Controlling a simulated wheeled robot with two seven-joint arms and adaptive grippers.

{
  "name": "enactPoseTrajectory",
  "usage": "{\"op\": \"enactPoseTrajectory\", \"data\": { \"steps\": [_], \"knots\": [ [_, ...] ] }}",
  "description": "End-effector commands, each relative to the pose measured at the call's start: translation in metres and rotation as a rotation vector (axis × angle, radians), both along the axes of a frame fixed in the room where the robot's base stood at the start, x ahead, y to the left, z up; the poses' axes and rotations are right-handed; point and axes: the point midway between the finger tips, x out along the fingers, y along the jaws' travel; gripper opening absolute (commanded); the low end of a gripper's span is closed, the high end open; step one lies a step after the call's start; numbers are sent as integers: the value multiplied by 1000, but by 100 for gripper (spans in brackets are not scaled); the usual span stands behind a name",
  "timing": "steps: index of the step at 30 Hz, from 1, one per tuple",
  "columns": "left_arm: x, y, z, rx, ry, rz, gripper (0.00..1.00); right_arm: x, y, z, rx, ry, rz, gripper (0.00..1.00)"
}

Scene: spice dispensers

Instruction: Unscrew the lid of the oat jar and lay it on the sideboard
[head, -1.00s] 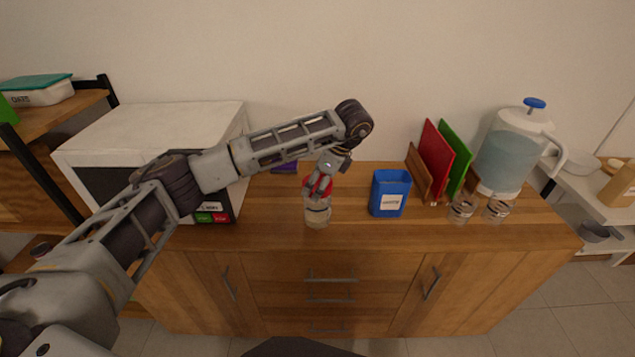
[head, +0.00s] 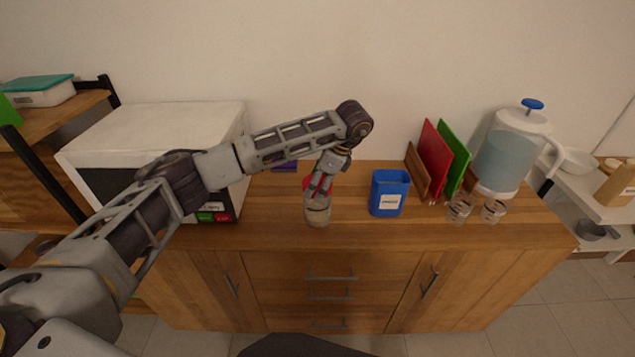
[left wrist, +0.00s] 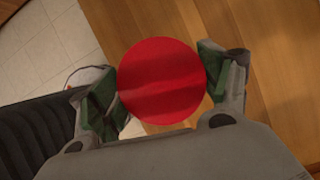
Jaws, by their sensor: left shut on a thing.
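The oat jar (head: 317,213) is a clear jar with pale contents, standing upright near the front of the wooden sideboard (head: 350,230). Its red lid (left wrist: 162,82) fills the middle of the left wrist view as a round disc. In the head view the lid (head: 308,184) is partly hidden by my left gripper (head: 319,190). My left gripper comes down from above and is shut on the lid, with one finger pad on each side in the left wrist view (left wrist: 160,90). The lid is at the jar's mouth; I cannot tell whether it is loose. My right gripper is not in view.
A blue container (head: 389,194) stands right of the jar. Red and green boards (head: 436,158), small glass jars (head: 460,209) and a water dispenser (head: 502,155) stand further right. A white-topped appliance (head: 150,130) is at left. Bare wood lies between jar and blue container.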

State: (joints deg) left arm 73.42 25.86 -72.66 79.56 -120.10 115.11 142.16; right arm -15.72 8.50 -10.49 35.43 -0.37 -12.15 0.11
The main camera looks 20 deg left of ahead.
Motion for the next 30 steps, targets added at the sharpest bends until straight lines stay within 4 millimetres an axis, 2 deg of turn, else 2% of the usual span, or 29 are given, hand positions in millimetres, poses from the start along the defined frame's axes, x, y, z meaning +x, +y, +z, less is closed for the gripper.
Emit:
{"op": "enactPoseTrajectory", "data": {
  "steps": [30],
  "knots": [
    [0,0,0,0,1,227,52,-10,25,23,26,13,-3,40]
  ]
}}
